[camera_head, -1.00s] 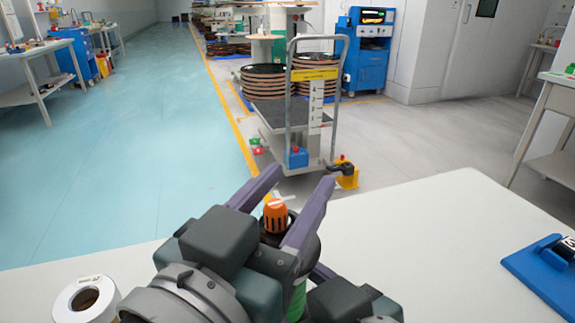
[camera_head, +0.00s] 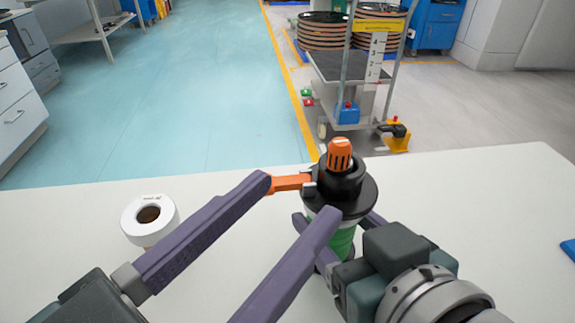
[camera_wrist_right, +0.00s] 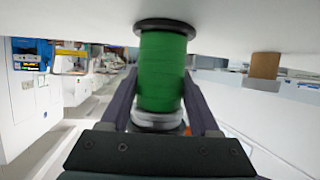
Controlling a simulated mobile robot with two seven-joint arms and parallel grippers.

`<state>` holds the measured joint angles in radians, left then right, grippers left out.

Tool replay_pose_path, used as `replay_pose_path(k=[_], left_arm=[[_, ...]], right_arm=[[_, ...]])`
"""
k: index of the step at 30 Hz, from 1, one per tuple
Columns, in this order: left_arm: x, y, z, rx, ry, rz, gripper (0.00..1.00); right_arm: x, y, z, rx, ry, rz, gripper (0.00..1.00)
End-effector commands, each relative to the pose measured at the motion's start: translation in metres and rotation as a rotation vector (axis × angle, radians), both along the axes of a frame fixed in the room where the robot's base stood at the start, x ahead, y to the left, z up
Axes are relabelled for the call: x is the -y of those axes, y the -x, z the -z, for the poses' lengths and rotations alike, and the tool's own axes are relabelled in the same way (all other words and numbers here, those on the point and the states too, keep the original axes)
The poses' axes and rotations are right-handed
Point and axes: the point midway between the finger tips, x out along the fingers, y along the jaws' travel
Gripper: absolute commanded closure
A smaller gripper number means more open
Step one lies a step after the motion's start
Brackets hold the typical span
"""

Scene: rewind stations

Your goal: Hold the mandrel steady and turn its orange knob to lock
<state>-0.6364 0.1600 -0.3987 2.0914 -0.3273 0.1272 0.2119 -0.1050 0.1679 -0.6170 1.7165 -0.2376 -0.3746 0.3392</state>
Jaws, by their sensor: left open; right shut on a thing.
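The mandrel stands upright on the white table (camera_head: 90,215) in the head view. It has a green body (camera_head: 341,243), a black top (camera_head: 352,196) and an orange knob (camera_head: 339,154); an orange bar (camera_head: 290,183) sticks out to the left below the knob. My left gripper (camera_head: 298,197) is open. One long purple finger ends by the orange bar and the other in front of the black top; I cannot tell whether they touch. My right gripper (camera_wrist_right: 158,82) is shut on the mandrel, with a finger on each side of its green body (camera_wrist_right: 162,70).
A white roll with a brown core (camera_head: 149,216) stands on the table to the left. A blue thing (camera_head: 569,249) shows at the right edge. The table right of the mandrel is mostly clear.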

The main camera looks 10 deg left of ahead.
Motion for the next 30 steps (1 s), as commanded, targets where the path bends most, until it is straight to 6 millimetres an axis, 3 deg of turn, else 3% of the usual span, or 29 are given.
replay_pose_path(k=[11,20,23,30], left_arm=[[0.001,0.001,-0.001,0.007,0.004,0.013,0.47],[0.026,0.000,-0.011,0.083,0.060,0.317,0.47],[0.019,-0.003,-0.007,0.076,0.057,0.423,0.47],[-0.021,-0.021,0.002,0.020,0.013,0.522,0.47]], right_arm=[[0.000,0.000,0.001,-0.002,0.000,0.000,1.00],[0.000,0.000,0.001,-0.002,0.000,0.000,1.00],[0.000,0.000,0.001,-0.002,0.000,0.000,1.00],[0.000,0.000,0.001,-0.002,0.000,0.000,1.00]])
